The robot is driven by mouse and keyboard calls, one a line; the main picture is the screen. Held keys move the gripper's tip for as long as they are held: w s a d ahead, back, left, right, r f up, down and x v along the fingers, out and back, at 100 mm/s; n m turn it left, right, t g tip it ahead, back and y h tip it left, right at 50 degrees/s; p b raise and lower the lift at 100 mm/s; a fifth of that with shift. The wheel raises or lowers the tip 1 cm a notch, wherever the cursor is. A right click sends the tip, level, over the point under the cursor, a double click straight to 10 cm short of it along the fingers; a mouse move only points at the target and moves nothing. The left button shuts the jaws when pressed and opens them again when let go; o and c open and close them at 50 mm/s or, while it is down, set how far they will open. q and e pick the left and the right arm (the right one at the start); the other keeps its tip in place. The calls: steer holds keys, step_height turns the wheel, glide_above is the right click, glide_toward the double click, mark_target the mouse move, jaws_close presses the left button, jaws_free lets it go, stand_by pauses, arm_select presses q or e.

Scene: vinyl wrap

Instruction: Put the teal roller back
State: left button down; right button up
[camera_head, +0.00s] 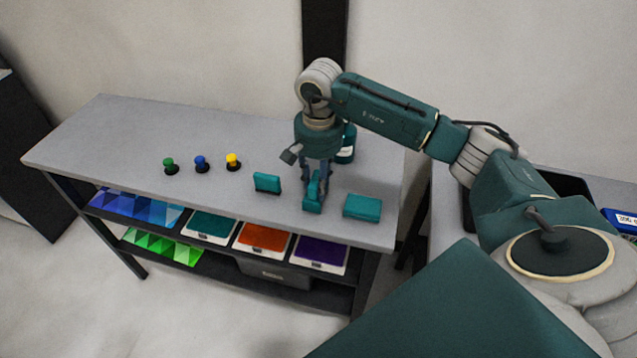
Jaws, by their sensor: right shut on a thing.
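My right gripper (317,178) points down over the front part of the grey table. It is shut on a teal piece, which I take to be the teal roller (313,198). The roller is small and partly hidden by the fingers, and its lower end is at or just above the tabletop; I cannot tell which. An upright teal block (267,182) stands to its left, and a flat teal block (362,207) lies to its right, both apart from it. My left gripper is not in view.
Green (169,165), blue (201,163) and yellow (233,161) knobs on dark bases stand in a row on the grey table (100,135). A teal bottle (347,145) stands behind my gripper. Shelves below hold coloured sheets (264,239). The table's back left is clear.

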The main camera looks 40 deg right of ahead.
steer(key=shift+s+f, duration=0.35)
steer(key=shift+f, duration=0.25)
jaws_close()
steer(key=o, duration=1)
jaws_free()
steer(key=shift+o, duration=0.5)
steer(key=shift+w+f, duration=0.1)
steer(key=shift+f, duration=0.05)
steer(key=shift+w, duration=0.1)
steer(key=shift+r+p, duration=0.45)
steer(key=shift+r, duration=0.15)
steer(key=shift+w+r+p, duration=0.1)
steer(key=shift+r+p, duration=0.4)
steer(key=shift+p, duration=0.1)
steer(key=shift+w+d+r+b, duration=0.1)
steer(key=shift+w+r+b, duration=0.05)
steer(key=shift+r+b, duration=0.5)
step_height(320, 180, up, 10)
steer(key=b, duration=0.2)
steer(key=shift+r, duration=0.15)
